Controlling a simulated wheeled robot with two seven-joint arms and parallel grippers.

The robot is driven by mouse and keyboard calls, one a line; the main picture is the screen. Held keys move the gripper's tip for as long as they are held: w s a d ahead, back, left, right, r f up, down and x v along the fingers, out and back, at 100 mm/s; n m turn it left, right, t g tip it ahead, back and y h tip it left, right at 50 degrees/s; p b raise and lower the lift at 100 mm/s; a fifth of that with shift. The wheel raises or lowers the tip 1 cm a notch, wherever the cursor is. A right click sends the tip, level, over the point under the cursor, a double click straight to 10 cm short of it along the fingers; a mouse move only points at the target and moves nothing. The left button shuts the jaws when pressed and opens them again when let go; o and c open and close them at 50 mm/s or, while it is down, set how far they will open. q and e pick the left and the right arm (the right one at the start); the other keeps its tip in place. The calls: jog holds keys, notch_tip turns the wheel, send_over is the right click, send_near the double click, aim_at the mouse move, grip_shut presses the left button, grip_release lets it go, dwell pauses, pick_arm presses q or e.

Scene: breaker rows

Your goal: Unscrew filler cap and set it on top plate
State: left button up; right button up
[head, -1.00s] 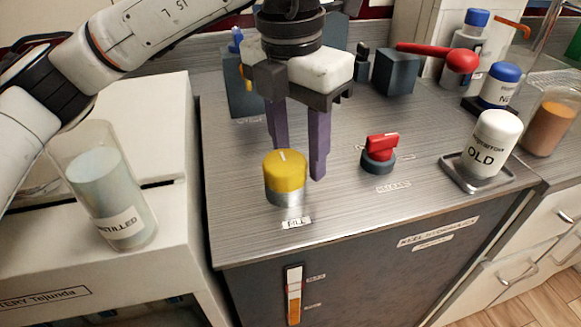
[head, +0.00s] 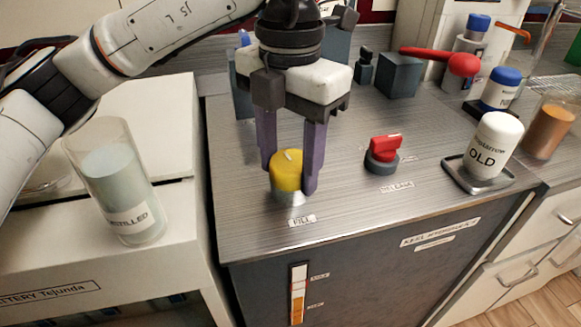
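The yellow filler cap (head: 287,172) sits on its metal neck (head: 291,197) behind the FILL label, at the front left of the metal top plate (head: 345,210). My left gripper (head: 289,180) comes down from above with its two purple fingers on either side of the cap, one at the left and one at the right. The fingers look close to the cap's sides, but I cannot tell whether they press on it. My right gripper is not in view.
A red knob (head: 384,150) stands right of the cap, and a white OLD container (head: 494,145) sits on a tray farther right. A DISTILLED jar (head: 118,180) stands on the white cabinet at left. The plate between cap and knob is clear.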

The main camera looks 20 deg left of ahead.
pick_arm(q)
jog(key=m, duration=0.4)
jog(key=shift+w+d+r+m, duration=0.1)
jog(key=shift+r+m, duration=0.05)
jog(key=shift+m, duration=0.25)
jog(key=shift+o, duration=0.3)
jog(key=m, duration=0.3)
jog(key=shift+w, duration=0.1)
jog(key=m, duration=0.6)
jog(key=shift+m, duration=0.4)
jog(key=shift+c, duration=0.3)
